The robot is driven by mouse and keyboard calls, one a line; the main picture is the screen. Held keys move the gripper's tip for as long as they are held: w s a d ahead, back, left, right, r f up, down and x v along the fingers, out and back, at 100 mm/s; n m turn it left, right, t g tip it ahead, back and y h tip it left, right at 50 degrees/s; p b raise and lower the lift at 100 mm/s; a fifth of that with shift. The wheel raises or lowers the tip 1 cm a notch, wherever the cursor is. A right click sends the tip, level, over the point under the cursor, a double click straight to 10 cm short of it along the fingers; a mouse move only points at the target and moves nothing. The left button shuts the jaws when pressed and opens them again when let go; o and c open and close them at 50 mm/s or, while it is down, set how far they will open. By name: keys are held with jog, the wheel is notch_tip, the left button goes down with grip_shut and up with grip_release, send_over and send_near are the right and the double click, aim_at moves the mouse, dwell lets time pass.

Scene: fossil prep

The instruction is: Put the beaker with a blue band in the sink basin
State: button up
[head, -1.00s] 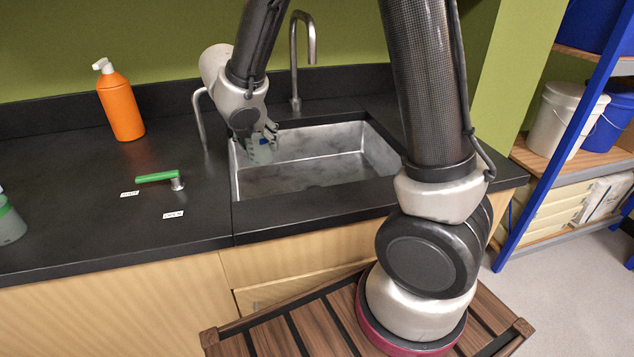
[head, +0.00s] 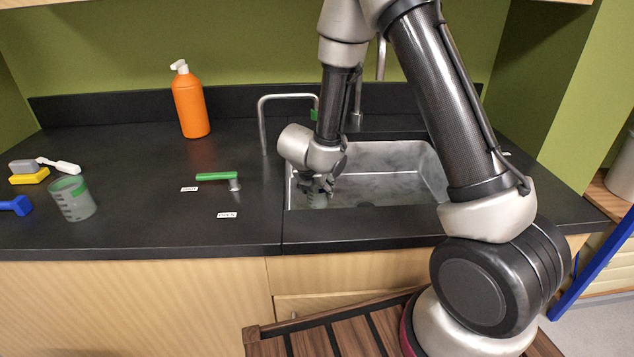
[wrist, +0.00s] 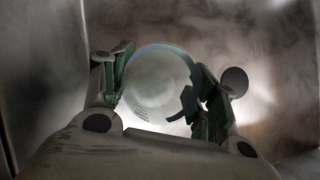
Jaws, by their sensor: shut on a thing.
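The sink basin (head: 395,160) is a grey metal bowl set into the black counter. My gripper (head: 322,186) reaches down into its left part. In the wrist view my gripper (wrist: 160,88) has its fingers on both sides of a clear round beaker (wrist: 158,85), shut on it. A bluish edge shows along the beaker's rim. The beaker (head: 318,200) is mostly hidden by the gripper in the head view, low inside the basin's near left corner. I cannot tell whether it touches the basin floor.
Another beaker with a green band (head: 73,198) stands at the counter's left. An orange pump bottle (head: 190,103) stands at the back. A green-handled lever (head: 216,177) and a bent metal pipe (head: 263,125) stand left of the basin.

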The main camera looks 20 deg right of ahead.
jog(key=w, duration=0.4)
jog(key=shift+d, duration=0.4)
jog(key=shift+f, duration=0.6)
jog(key=shift+f, duration=0.15)
jog(key=o, duration=1)
jog(key=shift+o, duration=0.2)
jog(key=v, duration=0.7)
jog(key=shift+r, duration=0.4)
